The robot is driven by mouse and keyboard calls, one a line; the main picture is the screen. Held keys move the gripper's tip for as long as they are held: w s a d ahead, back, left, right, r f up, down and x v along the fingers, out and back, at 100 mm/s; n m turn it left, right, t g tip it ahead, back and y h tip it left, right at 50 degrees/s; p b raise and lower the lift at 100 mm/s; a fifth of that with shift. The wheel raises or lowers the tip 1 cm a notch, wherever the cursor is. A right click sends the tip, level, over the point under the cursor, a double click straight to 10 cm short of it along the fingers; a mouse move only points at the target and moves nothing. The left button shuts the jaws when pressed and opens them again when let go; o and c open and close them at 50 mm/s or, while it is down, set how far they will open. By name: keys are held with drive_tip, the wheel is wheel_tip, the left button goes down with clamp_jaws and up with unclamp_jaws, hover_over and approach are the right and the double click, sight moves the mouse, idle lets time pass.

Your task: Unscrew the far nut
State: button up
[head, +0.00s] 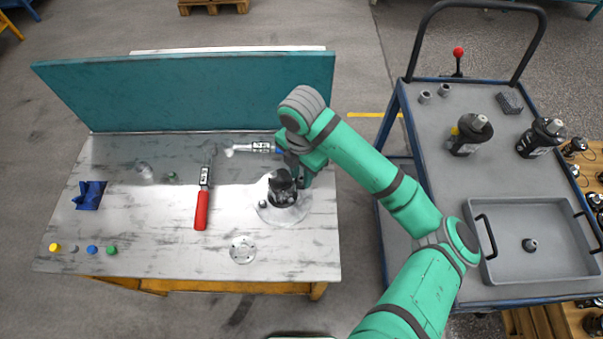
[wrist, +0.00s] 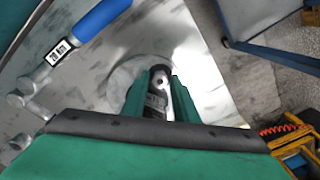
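The black motor (head: 282,188) stands upright on a round metal base plate (head: 268,213) at the right of the bench. A small nut-like piece (head: 263,205) shows on the plate's near left side. The far nut cannot be made out in the head view; the motor and my gripper cover that area. My gripper (head: 296,172) points down at the motor's far right side. In the wrist view its two green fingers (wrist: 159,86) are apart, with the dark motor body (wrist: 157,101) showing between them. I see no clear grip on anything.
A red-handled wrench (head: 202,205) lies left of the motor. A blue-handled tool (wrist: 98,20) lies close behind it. A teal panel (head: 190,92) stands behind. A cart with a grey tray (head: 540,288) stands right.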

drive_tip(key=m, duration=0.4)
drive_tip(key=shift+m, duration=0.3)
drive_tip(key=m, duration=0.4)
drive_tip(key=shift+c, duration=0.7)
clamp_jaws()
drive_tip(key=n, duration=0.5)
drive_tip(key=shift+n, duration=0.4)
drive_tip(key=n, duration=0.4)
drive_tip(key=shift+r+n, duration=0.1)
drive_tip(key=shift+n, duration=0.2)
